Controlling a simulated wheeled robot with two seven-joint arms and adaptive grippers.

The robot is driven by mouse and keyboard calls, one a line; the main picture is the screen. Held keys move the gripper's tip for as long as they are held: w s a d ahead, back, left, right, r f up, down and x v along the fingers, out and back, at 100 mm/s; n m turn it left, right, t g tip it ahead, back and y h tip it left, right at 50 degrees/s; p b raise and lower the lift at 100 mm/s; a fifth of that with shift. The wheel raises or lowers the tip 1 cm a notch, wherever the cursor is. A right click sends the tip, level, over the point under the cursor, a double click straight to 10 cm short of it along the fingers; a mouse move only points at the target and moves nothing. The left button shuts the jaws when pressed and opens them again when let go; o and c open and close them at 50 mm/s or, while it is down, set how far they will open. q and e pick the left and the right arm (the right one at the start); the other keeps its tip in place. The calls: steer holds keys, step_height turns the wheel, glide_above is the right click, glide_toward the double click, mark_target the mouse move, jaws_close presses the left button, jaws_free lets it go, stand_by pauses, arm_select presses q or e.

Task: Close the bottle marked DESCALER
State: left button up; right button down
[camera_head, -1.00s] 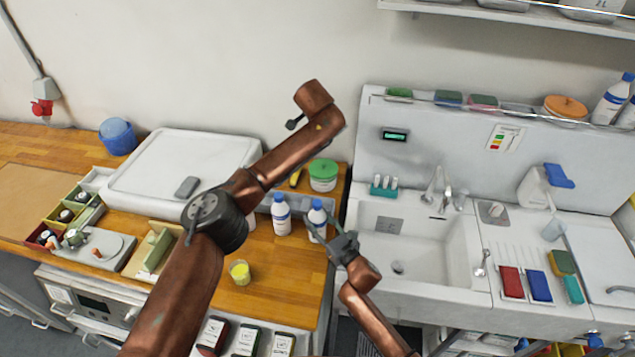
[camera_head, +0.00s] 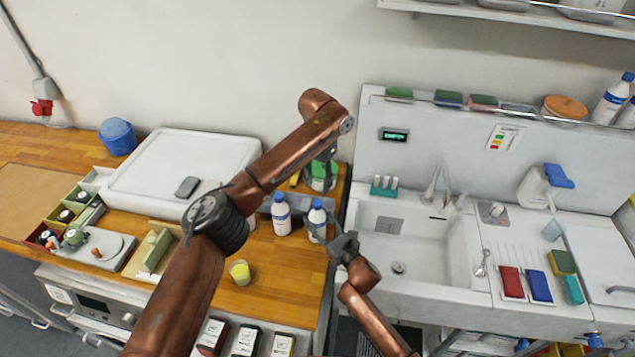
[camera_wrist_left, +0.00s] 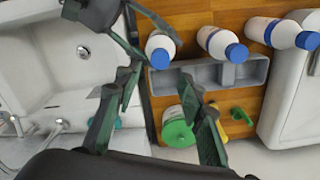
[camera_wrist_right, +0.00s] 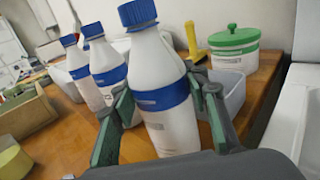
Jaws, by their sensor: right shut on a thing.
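Several white bottles with blue caps show, and no label is readable, so I cannot tell which is DESCALER. My right gripper (camera_wrist_right: 160,98) is shut on the body of the nearest bottle (camera_wrist_right: 165,125), at its blue band. This bottle (camera_head: 317,214) stands at the right end of the wooden counter, with a blue cap (camera_wrist_right: 137,12) on top. I cannot tell how tight the cap is. My left gripper (camera_wrist_left: 161,80) is open and empty, above and behind the held bottle (camera_wrist_left: 160,48). In the head view it overlaps the green-lidded tub (camera_head: 320,178).
A second bottle (camera_head: 281,215) stands just left of the held one. A grey divided tray (camera_wrist_left: 200,76) lies behind the bottles, with the tub and a yellow item (camera_wrist_right: 191,40) nearby. A yellow cup (camera_head: 240,272) stands in front. The sink (camera_head: 425,250) is at the right.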

mark_target(317, 203)
arm_select(q)
steer(key=shift+f, duration=0.15)
steer(key=shift+f, duration=3.85)
jaws_close()
steer(key=shift+o, duration=0.7)
jaws_free()
step_height(317, 203, up, 12)
